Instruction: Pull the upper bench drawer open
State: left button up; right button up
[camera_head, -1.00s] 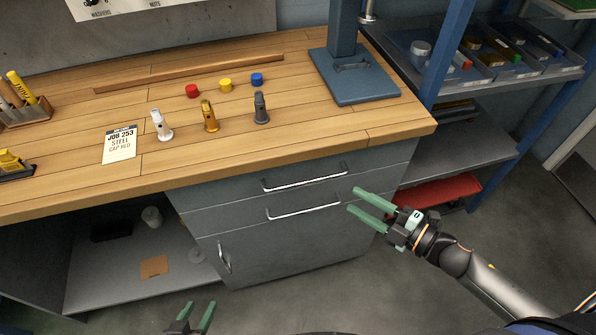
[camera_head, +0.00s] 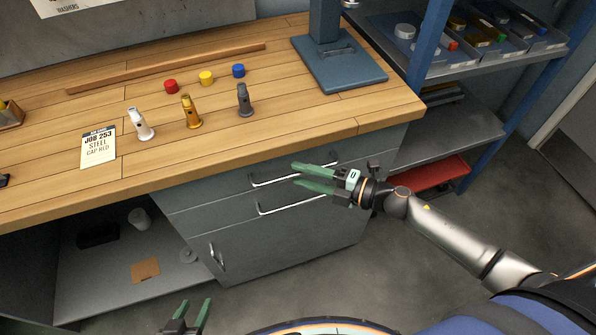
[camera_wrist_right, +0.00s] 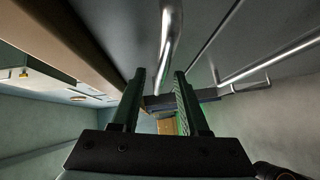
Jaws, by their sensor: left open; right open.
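The upper drawer (camera_head: 222,190) is a grey front just under the wooden bench top, closed flush. Its silver bar handle (camera_head: 268,183) is partly hidden behind my right gripper. My right gripper (camera_head: 295,174) has green fingers, is open, and reaches in from the right at the handle. In the right wrist view the upper handle (camera_wrist_right: 170,35) runs toward the gap between the open fingers (camera_wrist_right: 158,78); I cannot tell whether they touch it. My left gripper (camera_head: 192,306) is open and empty at the bottom edge, away from the bench.
The lower drawer's handle (camera_head: 290,206) is close below; it also shows in the right wrist view (camera_wrist_right: 270,62). The bench top (camera_head: 330,135) overhangs the drawers. A blue-framed shelf (camera_head: 440,140) stands to the right. Floor in front is clear.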

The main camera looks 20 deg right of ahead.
jog(key=shift+x, duration=0.85)
grip_shut()
dwell(0.9)
